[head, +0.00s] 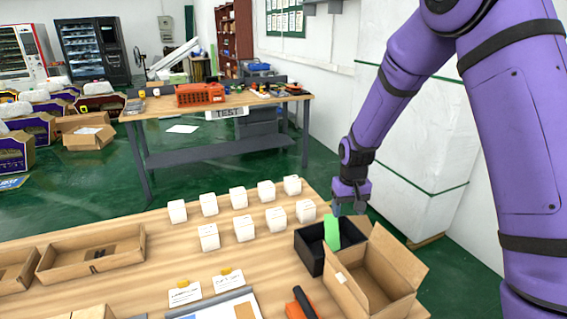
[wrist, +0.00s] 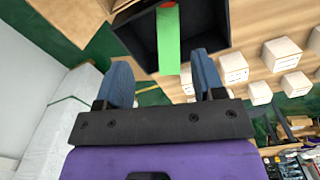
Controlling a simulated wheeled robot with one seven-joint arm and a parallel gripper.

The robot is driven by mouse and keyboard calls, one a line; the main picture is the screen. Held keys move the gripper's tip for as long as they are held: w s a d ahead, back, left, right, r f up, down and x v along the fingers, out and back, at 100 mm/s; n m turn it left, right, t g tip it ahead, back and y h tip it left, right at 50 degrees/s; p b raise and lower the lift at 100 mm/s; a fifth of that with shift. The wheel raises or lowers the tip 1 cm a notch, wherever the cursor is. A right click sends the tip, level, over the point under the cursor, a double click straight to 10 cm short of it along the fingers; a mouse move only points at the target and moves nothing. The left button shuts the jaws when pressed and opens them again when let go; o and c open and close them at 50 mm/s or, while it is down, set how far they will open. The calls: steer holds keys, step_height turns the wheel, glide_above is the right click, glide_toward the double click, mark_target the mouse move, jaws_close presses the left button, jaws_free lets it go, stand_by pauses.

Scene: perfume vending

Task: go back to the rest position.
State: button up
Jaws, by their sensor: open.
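My gripper (head: 350,207) hangs above the back right of the wooden table, over the far side of a black box (head: 312,252). In the wrist view its two blue fingers (wrist: 166,78) are spread apart with nothing gripped between them. A green strip or slim green box (head: 332,233) stands tilted in the black box. In the wrist view the green item (wrist: 168,42) shows beyond the fingertips, with a red spot at its top end, inside the black box (wrist: 205,40). The gripper does not appear to touch it.
Beside the black box is an open cardboard box (head: 385,270). Several white cubes (head: 240,228) stand in rows at the middle of the table. Cardboard trays (head: 92,254) lie at the left, with label cards (head: 185,294) in front. A white wrapped stack (head: 430,130) stands behind my arm.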

steer(key=s+d+r+t, duration=0.1)
steer(key=s+d+r, duration=0.1)
steer(key=s+r, duration=0.65)
steer(key=s+d+r+t, duration=0.2)
steer(key=s+r, duration=0.2)
steer(key=r, duration=0.9)
steer(key=s+d+r+t, duration=0.1)
steer(key=s+r, duration=0.2)
steer(key=s, duration=0.7)
steer(key=s+d+r+t, duration=0.1)
steer(key=s+r, duration=0.3)
steer(key=s, duration=0.5)
steer(key=shift+s+d+m, duration=0.3)
steer(key=shift+s, duration=0.05)
